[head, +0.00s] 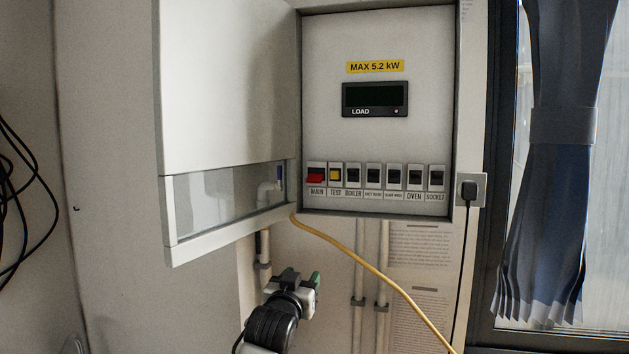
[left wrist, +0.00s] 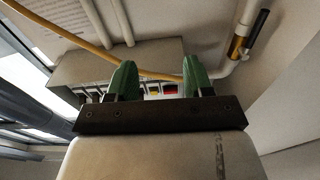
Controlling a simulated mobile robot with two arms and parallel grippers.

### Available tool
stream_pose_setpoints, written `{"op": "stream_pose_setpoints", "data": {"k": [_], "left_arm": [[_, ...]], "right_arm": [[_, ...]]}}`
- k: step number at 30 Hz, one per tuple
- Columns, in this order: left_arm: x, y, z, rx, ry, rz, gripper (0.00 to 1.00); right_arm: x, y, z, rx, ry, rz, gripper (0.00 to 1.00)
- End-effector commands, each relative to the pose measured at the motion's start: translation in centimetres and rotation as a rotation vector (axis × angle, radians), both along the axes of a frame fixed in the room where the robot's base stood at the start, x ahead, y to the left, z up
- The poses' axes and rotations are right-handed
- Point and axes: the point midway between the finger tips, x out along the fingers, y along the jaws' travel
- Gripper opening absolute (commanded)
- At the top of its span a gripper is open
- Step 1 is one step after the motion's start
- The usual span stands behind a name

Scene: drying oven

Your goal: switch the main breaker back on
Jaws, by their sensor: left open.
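The main breaker (head: 316,175) is a red switch at the left end of the breaker row, above the label MAIN. It also shows as a red patch in the left wrist view (left wrist: 170,89), between my fingers. The yellow TEST switch (head: 336,175) sits right beside it. My left gripper (head: 303,280) is below the panel, under the main breaker and apart from it. In the left wrist view its two green fingers (left wrist: 157,82) are spread with nothing between them. The load display (head: 375,99) is dark. My right gripper is not in view.
The panel door (head: 228,90) hangs open to the left. Several black breakers (head: 395,177) continue the row to the right. A yellow cable (head: 372,268) slants down below the box, in front of pipes (head: 359,280). A black plug (head: 469,190) sits at the right.

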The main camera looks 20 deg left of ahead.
Motion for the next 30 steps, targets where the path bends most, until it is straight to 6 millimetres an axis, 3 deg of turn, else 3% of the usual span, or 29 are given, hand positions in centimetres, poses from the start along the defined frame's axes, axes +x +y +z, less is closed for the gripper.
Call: {"op": "stream_pose_setpoints", "data": {"k": [1,3,6,9,16,30], "left_arm": [[0.5,0.1,4.1,-0.006,-0.073,-0.001,0.51],[0.8,0.2,8.3,-0.014,-0.152,-0.003,0.51],[0.9,0.3,12.4,-0.020,-0.231,-0.006,0.51],[0.8,0.3,14.6,-0.024,-0.273,-0.007,0.51],[2.0,0.4,16.1,-0.025,-0.285,-0.008,0.51],[7.8,0.3,18.5,-0.026,-0.282,-0.008,0.51]], "right_arm": [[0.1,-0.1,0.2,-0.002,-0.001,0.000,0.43],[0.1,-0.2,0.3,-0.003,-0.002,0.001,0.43],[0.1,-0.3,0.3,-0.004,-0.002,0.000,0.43],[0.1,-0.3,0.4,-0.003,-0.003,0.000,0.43],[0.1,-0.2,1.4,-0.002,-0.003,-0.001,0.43],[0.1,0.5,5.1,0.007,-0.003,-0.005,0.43]]}}
